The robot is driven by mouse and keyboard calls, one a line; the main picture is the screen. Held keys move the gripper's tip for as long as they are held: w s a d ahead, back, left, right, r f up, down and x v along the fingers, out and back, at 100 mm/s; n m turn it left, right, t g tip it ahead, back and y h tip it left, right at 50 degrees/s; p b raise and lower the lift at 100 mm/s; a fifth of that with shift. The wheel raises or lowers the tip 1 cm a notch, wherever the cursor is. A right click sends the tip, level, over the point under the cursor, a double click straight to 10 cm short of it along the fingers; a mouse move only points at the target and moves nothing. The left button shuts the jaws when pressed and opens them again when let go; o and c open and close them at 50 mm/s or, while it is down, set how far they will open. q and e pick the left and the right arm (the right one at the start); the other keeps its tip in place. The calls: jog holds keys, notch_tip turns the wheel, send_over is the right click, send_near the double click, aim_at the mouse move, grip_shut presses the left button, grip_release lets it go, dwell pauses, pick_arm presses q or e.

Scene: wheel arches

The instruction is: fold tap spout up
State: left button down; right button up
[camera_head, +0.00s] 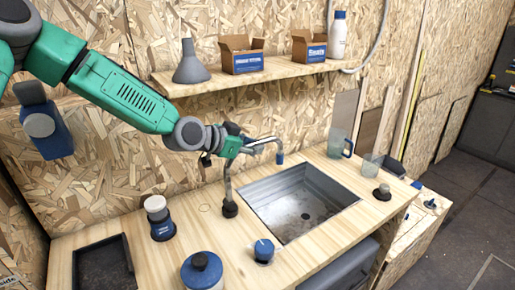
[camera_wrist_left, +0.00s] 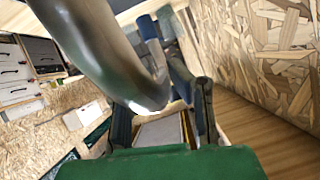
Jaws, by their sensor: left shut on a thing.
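My left gripper (camera_head: 246,148) is shut on the tap spout near the top of the pipe and hides part of the joint there. In the left wrist view a thick shiny metal tube (camera_wrist_left: 105,50), seemingly the tap, crosses close in front of the fingers. My right gripper is not seen.
The sink (camera_head: 300,205) is empty. A shelf (camera_head: 240,78) with a funnel, two boxes and a bottle hangs behind. Jars (camera_head: 204,272) and a blue-lidded cup (camera_head: 263,250) stand at the counter's front; clear mugs (camera_head: 340,144) stand at right.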

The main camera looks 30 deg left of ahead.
pick_arm(q)
jog(key=shift+w+r, duration=0.15)
jog(key=shift+r, duration=0.35)
jog(key=c, duration=1.6)
grip_release()
jog(key=shift+a, duration=0.1)
jog(key=shift+c, duration=0.2)
jog(key=shift+o, duration=0.8)
jog(key=shift+s+a+r, duration=0.15)
jog(key=shift+s, duration=0.35)
jog(key=shift+a+f, duration=0.15)
jog(key=shift+f, duration=0.1)
jog(key=v, duration=0.6)
jog(key=shift+s+r, duration=0.2)
jog(key=shift+s+a+r, duration=0.1)
jog(key=shift+s+a, duration=0.2)
jog(key=shift+s, duration=0.2)
jog(key=shift+d, duration=0.1)
